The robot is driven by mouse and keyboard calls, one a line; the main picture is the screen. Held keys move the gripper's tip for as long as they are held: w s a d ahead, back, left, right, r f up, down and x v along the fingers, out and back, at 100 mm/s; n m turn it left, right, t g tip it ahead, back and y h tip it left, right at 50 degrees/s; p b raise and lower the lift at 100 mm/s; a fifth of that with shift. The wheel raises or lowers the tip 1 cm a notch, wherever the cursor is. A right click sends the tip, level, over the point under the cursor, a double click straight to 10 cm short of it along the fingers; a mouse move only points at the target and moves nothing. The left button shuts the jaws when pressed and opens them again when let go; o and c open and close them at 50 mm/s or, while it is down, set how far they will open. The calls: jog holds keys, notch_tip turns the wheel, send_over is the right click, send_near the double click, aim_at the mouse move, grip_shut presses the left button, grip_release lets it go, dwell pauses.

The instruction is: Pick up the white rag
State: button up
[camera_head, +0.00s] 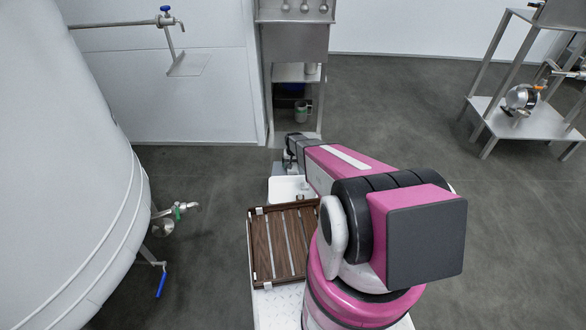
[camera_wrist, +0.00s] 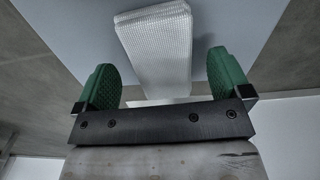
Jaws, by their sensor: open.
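The white rag (camera_wrist: 158,48) is a textured white block shape in the wrist view, on a pale surface, at the top centre. My gripper (camera_wrist: 160,85) is open, with its two green pads apart on either side of the rag's near end. I cannot tell whether the rag's end is between the pads or just beyond them. In the head view my arm reaches forward toward the steel stand, and its end is mostly hidden behind my arm; the rag is not clearly visible there.
A steel stand with shelves (camera_head: 293,70) is ahead. A large white tank (camera_head: 70,180) with a valve (camera_head: 175,211) is at left. A wooden slatted tray (camera_head: 262,245) lies in front of my arm's base. A metal cart (camera_head: 520,118) is at right. Open grey floor lies between.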

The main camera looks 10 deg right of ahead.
jog(key=shift+f, duration=0.65)
jog(key=shift+c, duration=0.4)
jog(key=c, duration=0.9)
jog(key=shift+c, duration=0.2)
jog(key=shift+r, duration=0.1)
jog(key=shift+r, duration=0.5)
jog(key=r, duration=0.3)
jog(key=shift+s+a+r, duration=0.2)
jog(key=shift+s+r, duration=0.05)
jog(key=shift+r, duration=0.05)
jog(key=s+a+r, duration=0.6)
jog(key=a, duration=0.3)
jog(key=shift+s+r, duration=0.15)
jog(key=shift+s, duration=0.05)
